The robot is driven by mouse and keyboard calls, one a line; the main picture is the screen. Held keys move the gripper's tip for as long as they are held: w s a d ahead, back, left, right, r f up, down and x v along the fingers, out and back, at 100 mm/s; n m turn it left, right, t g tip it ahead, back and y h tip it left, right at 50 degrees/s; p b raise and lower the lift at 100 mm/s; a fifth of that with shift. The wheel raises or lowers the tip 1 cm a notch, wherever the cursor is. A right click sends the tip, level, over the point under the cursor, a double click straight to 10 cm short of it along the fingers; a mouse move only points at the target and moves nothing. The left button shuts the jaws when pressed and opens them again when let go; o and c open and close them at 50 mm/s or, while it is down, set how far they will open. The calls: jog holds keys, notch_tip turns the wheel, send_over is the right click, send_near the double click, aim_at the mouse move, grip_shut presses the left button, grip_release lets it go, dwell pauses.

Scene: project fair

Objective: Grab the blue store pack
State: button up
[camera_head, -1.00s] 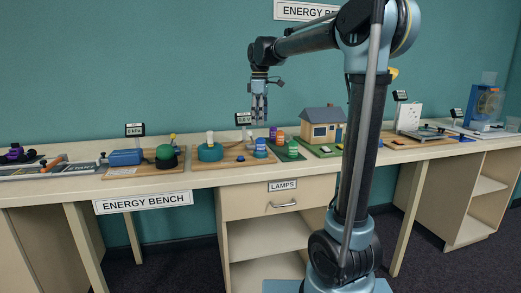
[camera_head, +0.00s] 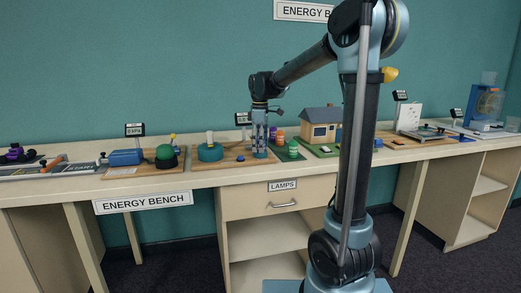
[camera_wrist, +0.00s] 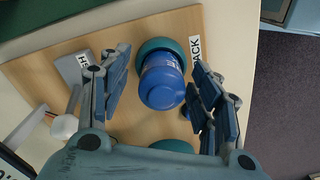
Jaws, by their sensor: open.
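The blue store pack (camera_wrist: 162,82) is a blue cylinder on a teal round holder (camera_wrist: 158,47) on a wooden board, beside a white label reading "...ACK". In the wrist view my gripper (camera_wrist: 160,92) is open, with one finger on each side of the pack and a gap showing on both sides. In the head view my gripper (camera_head: 260,155) points straight down over the right end of the board, and its fingers largely hide the pack there.
The wooden board (camera_head: 230,160) also carries a teal round device (camera_head: 210,152) left of my gripper. Purple and orange pieces and a green piece (camera_head: 293,149) stand close to the right, then a model house (camera_head: 320,125). The bench's front edge is near.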

jog(key=c, duration=1.3)
